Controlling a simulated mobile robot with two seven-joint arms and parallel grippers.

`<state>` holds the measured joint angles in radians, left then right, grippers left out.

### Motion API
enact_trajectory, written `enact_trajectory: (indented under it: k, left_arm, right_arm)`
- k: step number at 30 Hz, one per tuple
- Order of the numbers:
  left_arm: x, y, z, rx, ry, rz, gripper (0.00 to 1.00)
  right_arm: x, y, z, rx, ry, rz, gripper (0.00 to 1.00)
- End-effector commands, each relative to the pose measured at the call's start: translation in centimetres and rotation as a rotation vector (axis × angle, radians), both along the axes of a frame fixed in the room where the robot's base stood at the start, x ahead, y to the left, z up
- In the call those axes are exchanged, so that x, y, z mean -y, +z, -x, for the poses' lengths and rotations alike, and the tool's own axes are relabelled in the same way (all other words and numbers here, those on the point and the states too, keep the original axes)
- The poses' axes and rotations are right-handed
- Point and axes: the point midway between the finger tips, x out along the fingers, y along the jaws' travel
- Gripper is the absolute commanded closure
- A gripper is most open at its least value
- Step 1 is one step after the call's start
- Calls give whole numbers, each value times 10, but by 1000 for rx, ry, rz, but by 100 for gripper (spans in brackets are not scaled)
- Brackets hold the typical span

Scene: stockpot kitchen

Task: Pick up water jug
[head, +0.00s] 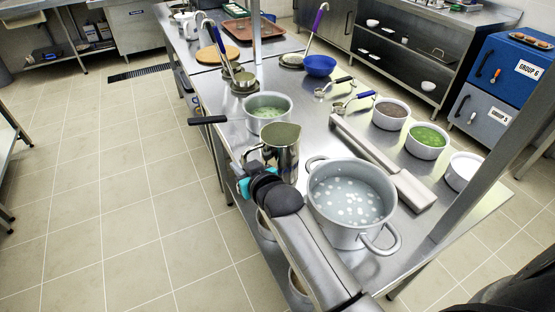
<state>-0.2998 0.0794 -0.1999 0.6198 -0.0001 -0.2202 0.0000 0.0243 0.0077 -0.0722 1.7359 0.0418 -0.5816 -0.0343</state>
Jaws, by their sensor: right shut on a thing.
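The water jug (285,157) is a shiny metal pitcher, upright near the left edge of the steel table, between the green-filled saucepan and the large stockpot. Its handle is on the left side. My right gripper (252,168) is at that handle and shut on the jug; the wrist and arm partly hide the fingers. I cannot tell whether the jug's base touches the table. My left gripper is not in view.
A stockpot (348,228) with whitish pieces in liquid stands close right of the jug. A saucepan (268,107) is behind it, its handle over the left edge. White bowls (425,153) line the right side. Ladles and a blue bowl (320,66) are farther back. Floor at left is clear.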

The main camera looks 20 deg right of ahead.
Motion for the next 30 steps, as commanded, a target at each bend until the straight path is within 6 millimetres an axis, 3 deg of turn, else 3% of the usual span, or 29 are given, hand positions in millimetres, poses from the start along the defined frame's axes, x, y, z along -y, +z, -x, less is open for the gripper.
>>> enact_trajectory:
  k: [11, 16, 20, 30]
  left_arm:
    - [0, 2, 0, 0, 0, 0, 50]
    - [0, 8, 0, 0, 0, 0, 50]
    - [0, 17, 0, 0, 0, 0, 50]
    - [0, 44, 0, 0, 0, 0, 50]
  right_arm:
    - [0, 7, -1, 8, 1, 1, 100]
    - [0, 24, -2, 11, 0, 2, 100]
    - [0, 50, -2, 14, 1, 3, 100]
    - [0, 142, -2, 15, 1, 3, 100]
